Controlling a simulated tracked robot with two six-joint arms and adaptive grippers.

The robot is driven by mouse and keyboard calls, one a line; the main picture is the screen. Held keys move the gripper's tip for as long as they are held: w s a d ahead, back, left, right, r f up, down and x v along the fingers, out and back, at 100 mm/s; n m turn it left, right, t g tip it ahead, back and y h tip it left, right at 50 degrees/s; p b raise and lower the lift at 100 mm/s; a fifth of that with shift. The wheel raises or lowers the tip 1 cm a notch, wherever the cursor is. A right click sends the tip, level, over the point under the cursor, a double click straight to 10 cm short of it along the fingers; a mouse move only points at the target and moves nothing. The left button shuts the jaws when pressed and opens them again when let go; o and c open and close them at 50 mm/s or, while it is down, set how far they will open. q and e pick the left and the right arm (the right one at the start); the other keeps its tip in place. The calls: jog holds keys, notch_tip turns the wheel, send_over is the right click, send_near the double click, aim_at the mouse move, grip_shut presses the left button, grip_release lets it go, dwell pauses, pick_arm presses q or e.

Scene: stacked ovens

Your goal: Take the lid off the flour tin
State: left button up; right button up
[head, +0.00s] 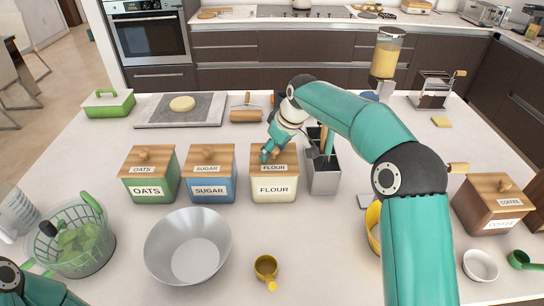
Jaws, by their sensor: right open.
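The flour tin (274,190) is a cream square box labelled FLOUR, standing upright in the middle of the island counter. Its wooden lid (287,158) sits on top. My right gripper (270,155) is over the middle of this lid, pointing down, with its fingers open around where the knob would be. The knob is hidden by the gripper, so I cannot tell if the fingers touch it. Only a bit of my left arm shows in the lower left corner; its gripper is out of view.
A blue sugar tin (208,188) and green oats tin (148,188) stand left of the flour tin. A grey utensil holder (325,180) is close on its right. A metal bowl (188,247) and yellow measuring cup (266,267) are in front. Bare counter lies between flour tin and cup.

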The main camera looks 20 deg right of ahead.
jog(key=shift+f, duration=0.15)
grip_shut()
dwell(0.4)
